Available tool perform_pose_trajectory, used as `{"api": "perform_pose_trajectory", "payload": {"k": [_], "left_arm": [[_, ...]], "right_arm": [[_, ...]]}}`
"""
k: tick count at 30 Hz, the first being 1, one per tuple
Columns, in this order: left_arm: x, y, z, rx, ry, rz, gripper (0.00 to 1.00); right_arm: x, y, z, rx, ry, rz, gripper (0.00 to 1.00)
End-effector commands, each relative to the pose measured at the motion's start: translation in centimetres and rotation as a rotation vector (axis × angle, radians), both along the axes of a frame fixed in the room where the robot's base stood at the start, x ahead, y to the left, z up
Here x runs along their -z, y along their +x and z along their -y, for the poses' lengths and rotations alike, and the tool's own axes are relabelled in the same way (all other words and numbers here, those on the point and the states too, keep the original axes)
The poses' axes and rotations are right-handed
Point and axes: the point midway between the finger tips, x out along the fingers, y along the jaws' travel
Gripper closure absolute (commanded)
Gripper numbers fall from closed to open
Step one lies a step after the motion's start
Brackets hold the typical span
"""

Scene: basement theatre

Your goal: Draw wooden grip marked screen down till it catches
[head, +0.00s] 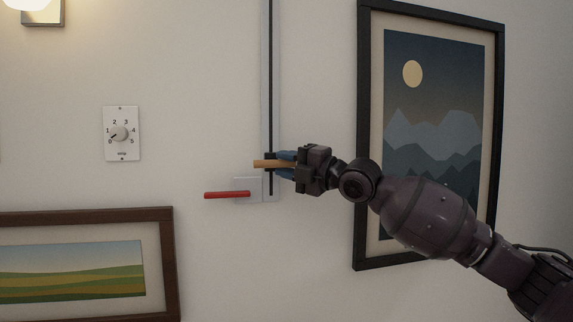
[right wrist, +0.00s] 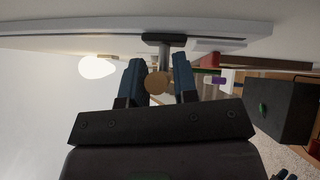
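The wooden grip (head: 264,163) is a short tan bar on a slider in a tall vertical wall track (head: 270,80), near the track's lower end. My right gripper (head: 284,161) reaches in from the right and is shut on the grip, one blue finger above and one below. In the right wrist view the grip's round end (right wrist: 157,83) shows between the fingers, with a grey stem behind it. A red handle (head: 227,194) sticks out left from a small plate just below. No marked screen can be made out. Two small bluish tips in the right wrist view's lower right corner may be my left gripper.
A framed mountain picture (head: 393,130) hangs close behind my right arm. A landscape picture (head: 168,255) hangs at lower left. A numbered dial (head: 119,134) and a lamp (head: 42,12) are on the wall at left. A dark box (right wrist: 283,108) shows in the right wrist view.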

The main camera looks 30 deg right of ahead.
Motion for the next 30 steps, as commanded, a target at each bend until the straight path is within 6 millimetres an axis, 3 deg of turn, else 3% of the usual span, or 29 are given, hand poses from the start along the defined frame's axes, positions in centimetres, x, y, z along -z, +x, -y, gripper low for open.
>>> {"api": "perform_pose_trajectory", "payload": {"k": [1, 5, 13, 21, 27, 28, 30], "left_arm": [[0.0, -0.1, 0.0, 0.000, 0.000, -0.001, 0.57], [0.1, -0.3, 0.0, -0.002, 0.000, -0.005, 0.57], [0.3, -0.5, -0.1, -0.003, 0.001, -0.010, 0.57], [0.9, -0.6, -0.1, 0.000, 0.002, -0.014, 0.57], [0.8, -0.4, -0.1, 0.000, 0.002, -0.011, 0.57], [0.8, -0.4, -0.1, 0.000, 0.002, -0.011, 0.57], [0.7, -0.3, -0.1, 0.000, 0.002, -0.009, 0.57]], "right_arm": [[0.0, 0.0, 0.0, 0.000, 0.000, 0.000, 0.80], [0.0, 0.0, 0.0, 0.000, 0.000, 0.000, 1.00], [0.4, 0.0, 0.0, 0.000, -0.001, -0.002, 1.00], [4.1, 0.1, -0.1, -0.001, -0.002, -0.013, 1.00], [3.7, 0.0, 0.0, 0.000, -0.002, -0.005, 1.00], [3.6, 0.0, 0.0, 0.000, -0.001, -0.004, 0.79], [3.5, 0.0, 0.0, 0.000, -0.001, -0.003, 0.69]]}}
